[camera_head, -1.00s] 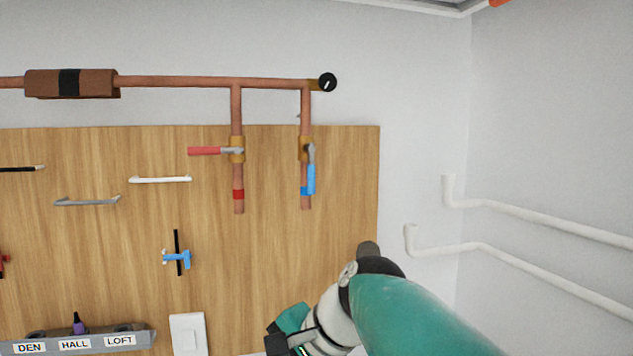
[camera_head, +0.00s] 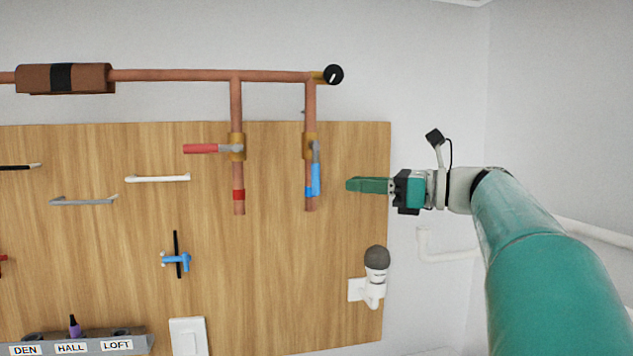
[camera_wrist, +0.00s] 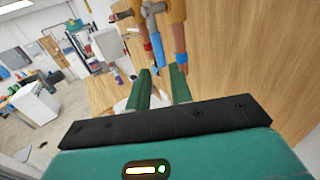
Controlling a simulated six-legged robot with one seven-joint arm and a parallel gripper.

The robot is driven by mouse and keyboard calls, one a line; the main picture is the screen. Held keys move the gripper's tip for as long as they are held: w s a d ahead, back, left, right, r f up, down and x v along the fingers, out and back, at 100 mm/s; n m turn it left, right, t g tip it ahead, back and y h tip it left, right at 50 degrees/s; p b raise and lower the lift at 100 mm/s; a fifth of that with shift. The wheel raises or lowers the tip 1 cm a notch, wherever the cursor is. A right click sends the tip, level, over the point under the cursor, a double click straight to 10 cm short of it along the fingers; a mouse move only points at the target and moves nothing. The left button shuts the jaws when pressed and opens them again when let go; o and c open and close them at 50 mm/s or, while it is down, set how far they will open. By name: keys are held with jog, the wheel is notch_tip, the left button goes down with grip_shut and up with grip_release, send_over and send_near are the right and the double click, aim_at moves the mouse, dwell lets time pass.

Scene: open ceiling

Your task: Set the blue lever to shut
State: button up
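The blue lever (camera_head: 315,180) hangs straight down alongside the right copper drop pipe, parallel to it, from a brass valve body (camera_head: 309,146). It also shows at the top of the wrist view (camera_wrist: 157,48), just beyond the fingertips. My gripper (camera_head: 348,185) is to the right of the lever, at about the height of its lower part, and does not appear to touch it. In the wrist view the two green fingers (camera_wrist: 162,72) stand apart with nothing between them.
A red lever (camera_head: 201,149) sticks out left, crosswise to the left drop pipe (camera_head: 238,178). A black-faced gauge (camera_head: 333,74) ends the top pipe. A white fixture with a grey ball (camera_head: 377,258) is below my gripper. The wooden board (camera_head: 270,270) is bare below the pipes.

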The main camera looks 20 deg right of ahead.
aim_at(316, 181)
jog(key=x, duration=0.9)
jog(key=shift+a, duration=0.15)
grip_shut()
